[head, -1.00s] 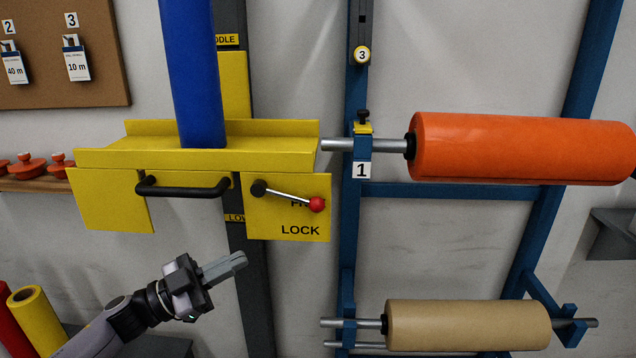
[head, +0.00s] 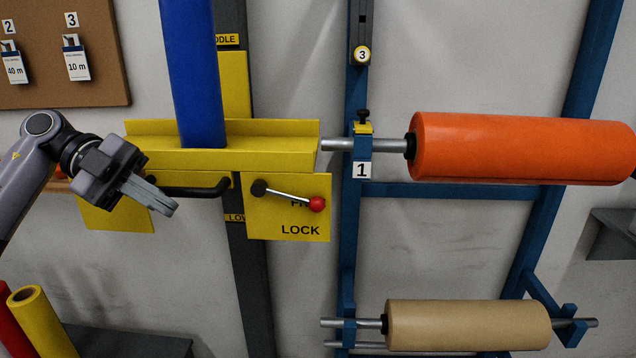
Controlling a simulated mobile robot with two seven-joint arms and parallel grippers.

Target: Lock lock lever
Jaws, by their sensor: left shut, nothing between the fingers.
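The lock lever (head: 288,195) is a thin metal rod on a black pivot with a red ball knob (head: 317,204). It is mounted on a yellow plate (head: 262,222) and points right, tilted slightly down. Its knob covers part of the upper label, and the word LOCK is printed below it. My left gripper (head: 170,209) is shut and empty, in front of the left part of the yellow carriage (head: 245,160), left of the lever and apart from it. It overlaps the left end of the black handle (head: 205,191) in the view; I cannot tell whether they touch. My right gripper is not in view.
A blue roll (head: 192,75) stands upright on the carriage. An orange roll (head: 520,148) and a tan roll (head: 465,325) lie on bars of the blue rack (head: 450,190) at right. A yellow roll (head: 40,320) leans at lower left. The space below the lever is clear.

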